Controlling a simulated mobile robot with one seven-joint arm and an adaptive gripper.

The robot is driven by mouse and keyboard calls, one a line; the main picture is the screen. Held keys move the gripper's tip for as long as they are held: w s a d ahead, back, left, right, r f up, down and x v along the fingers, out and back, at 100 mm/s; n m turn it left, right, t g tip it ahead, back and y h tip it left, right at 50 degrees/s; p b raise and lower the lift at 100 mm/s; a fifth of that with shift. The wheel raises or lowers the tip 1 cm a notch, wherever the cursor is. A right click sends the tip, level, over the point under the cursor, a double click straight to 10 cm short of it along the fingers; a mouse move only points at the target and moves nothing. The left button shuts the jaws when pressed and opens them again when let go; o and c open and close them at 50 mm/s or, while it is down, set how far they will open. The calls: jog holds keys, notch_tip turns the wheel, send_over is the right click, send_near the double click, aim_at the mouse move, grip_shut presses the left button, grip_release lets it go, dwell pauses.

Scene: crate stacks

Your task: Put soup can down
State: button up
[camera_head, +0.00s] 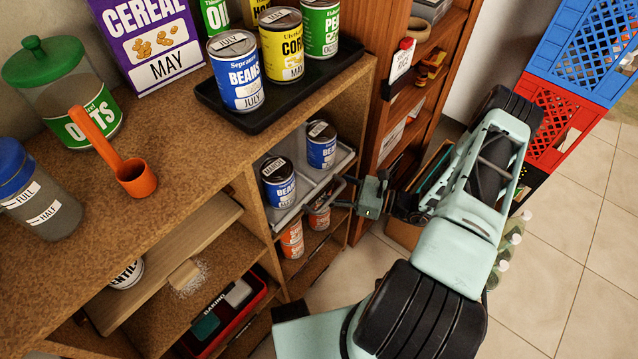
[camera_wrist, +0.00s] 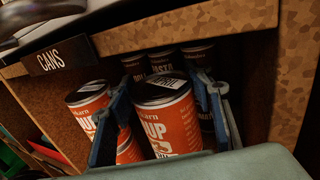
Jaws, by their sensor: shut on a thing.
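An orange soup can (camera_wrist: 168,128) with a dark top is between the two blue fingers of my gripper (camera_wrist: 163,88) in the wrist view. The gripper is shut on it, and the can looks close to upright. A second orange soup can (camera_wrist: 82,112) stands just left of it, outside the left finger. In the head view, my gripper (camera_head: 346,193) reaches into the shelf opening below the blue bean cans. Orange cans (camera_head: 291,243) show there partly hidden. The bases are hidden, so I cannot tell whether the held can touches the shelf.
Dark cans (camera_wrist: 197,58) stand behind the soup cans. A "CANS" label (camera_wrist: 63,56) marks the shelf edge above. Blue bean cans (camera_head: 278,188) sit on a grey tray (camera_head: 300,200) overhead. Wooden side walls bound the opening. Crates (camera_head: 556,118) stand at the right.

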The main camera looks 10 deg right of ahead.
jog(key=shift+f, duration=0.2)
jog(key=o, duration=1.4)
jog(key=shift+r, duration=0.2)
jog(key=shift+s+d, duration=0.1)
jog(key=shift+d, duration=0.1)
jog(key=p+v, duration=0.1)
jog(key=v, duration=1)
jog(key=shift+s+d, duration=0.1)
jog(key=shift+d, duration=0.15)
